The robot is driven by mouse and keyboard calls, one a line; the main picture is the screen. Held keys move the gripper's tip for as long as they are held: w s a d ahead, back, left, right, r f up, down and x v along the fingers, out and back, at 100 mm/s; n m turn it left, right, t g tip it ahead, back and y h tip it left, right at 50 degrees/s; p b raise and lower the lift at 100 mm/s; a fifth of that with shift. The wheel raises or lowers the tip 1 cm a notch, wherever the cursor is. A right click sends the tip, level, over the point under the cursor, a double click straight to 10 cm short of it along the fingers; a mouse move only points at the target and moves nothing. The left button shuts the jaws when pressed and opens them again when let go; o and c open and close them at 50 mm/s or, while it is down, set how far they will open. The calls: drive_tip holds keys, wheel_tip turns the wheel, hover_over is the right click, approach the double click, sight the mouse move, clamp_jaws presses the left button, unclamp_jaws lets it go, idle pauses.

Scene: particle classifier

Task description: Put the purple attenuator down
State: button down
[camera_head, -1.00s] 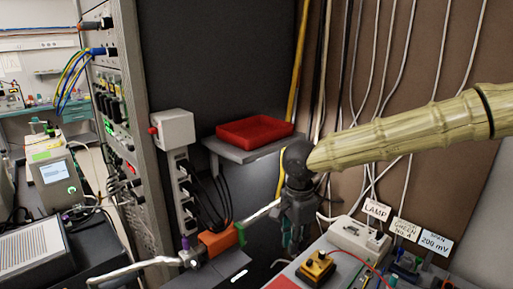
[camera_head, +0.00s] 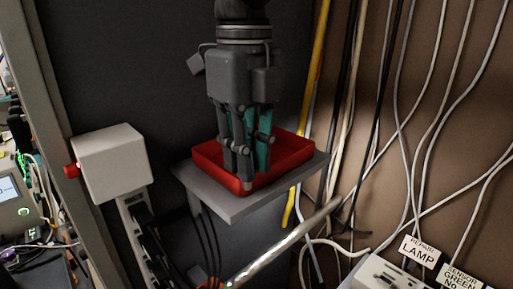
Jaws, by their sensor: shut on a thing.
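My gripper (camera_head: 245,165) points straight down over the red tray (camera_head: 295,150), with its fingertips low inside the tray's outline. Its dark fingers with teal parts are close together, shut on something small. The purple attenuator does not show clearly; the fingers hide what is between them. I cannot tell whether the held thing touches the tray floor. The red tray sits on a small grey shelf (camera_head: 245,206) against the dark panel.
A white box with a red knob (camera_head: 110,160) stands left of the shelf, above a power strip (camera_head: 145,230). A yellow cable (camera_head: 318,60) and several hanging cables run right of the tray. A silvery rod (camera_head: 285,245) passes below the shelf. A LAMP label (camera_head: 418,252) stands lower right.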

drive_tip(key=shift+w+r, duration=0.15)
drive_tip(key=shift+r, duration=0.05)
drive_tip(key=shift+w+d+f+p, duration=0.45)
drive_tip(key=shift+w+f+p, duration=0.45)
drive_tip(key=shift+w, duration=1.65)
drive_tip(key=shift+w+d+f+p, duration=0.5)
drive_tip(key=shift+w+f+p, duration=0.45)
drive_tip(key=shift+w, duration=1.55)
drive_tip(key=shift+w+d+f+p, duration=0.45)
drive_tip(key=shift+w+f+p, duration=0.45)
drive_tip(key=shift+w, duration=1.65)
drive_tip(key=c, duration=1.8)
unclamp_jaws()
drive_tip(key=shift+f, duration=0.15)
drive_tip(key=shift+c, duration=0.2)
drive_tip(key=o, duration=0.5)
drive_tip(key=shift+c, duration=0.2)
wheel_tip(320, 180, up, 13)
drive_tip(key=b, duration=0.2)
